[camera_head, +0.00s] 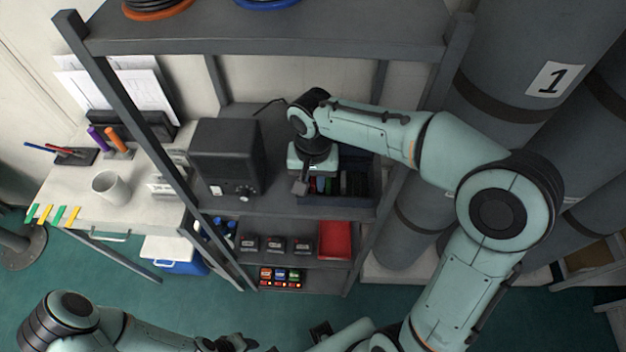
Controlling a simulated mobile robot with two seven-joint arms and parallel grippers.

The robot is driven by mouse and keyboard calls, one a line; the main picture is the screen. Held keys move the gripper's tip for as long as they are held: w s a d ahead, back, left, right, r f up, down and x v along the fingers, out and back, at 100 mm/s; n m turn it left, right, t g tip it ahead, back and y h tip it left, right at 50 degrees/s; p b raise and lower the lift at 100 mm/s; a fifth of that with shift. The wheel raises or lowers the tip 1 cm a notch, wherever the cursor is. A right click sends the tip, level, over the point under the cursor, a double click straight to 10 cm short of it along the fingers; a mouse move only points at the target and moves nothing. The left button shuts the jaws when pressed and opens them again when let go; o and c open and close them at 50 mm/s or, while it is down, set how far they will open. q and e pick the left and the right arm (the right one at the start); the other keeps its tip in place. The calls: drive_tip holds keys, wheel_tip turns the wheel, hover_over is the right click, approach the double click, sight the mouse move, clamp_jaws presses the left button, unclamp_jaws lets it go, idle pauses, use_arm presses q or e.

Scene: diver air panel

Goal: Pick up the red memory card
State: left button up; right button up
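My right gripper (300,188) reaches down over an open dark box (362,203) on the middle shelf. The gripper's fingers look dark and small, and I cannot tell whether they are apart or closed. Several thin upright items stand in the box, with green and blue ones beside the gripper and dark ones to the right. A small reddish sliver shows close to the fingers, but I cannot tell whether it is the red memory card. The gripper and wrist hide part of the box. My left gripper (238,343) is low at the bottom edge, away from the shelf.
A black speaker-like box (226,160) with knobs stands left of the dark box. The lower shelves hold a red tray (335,240), black battery-like blocks (275,244) and small coloured items. Shelf posts flank the space. A white mug (110,187) stands on the left desk.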

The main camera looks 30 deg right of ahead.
drive_tip(key=shift+f, duration=0.3)
clamp_jaws()
drive_tip(key=shift+r, duration=0.1)
drive_tip(key=shift+s+a+r, duration=0.15)
drive_tip(key=shift+r, duration=0.25)
wheel_tip(320, 180, up, 6)
drive_tip(key=r, duration=0.1)
use_arm(q)
drive_tip(key=shift+s+f+b, duration=0.4)
drive_tip(key=shift+f+b, duration=0.15)
drive_tip(key=shift+f, duration=0.15)
use_arm(e)
drive_tip(key=s+a+r, duration=0.1)
drive_tip(key=s+a, duration=0.4)
drive_tip(key=s, duration=0.3)
drive_tip(key=s+a+r, duration=0.1)
drive_tip(key=s+a, duration=0.4)
drive_tip(key=s, duration=0.3)
drive_tip(key=shift+s, duration=0.35)
use_arm(q)
drive_tip(key=shift+r, duration=0.1)
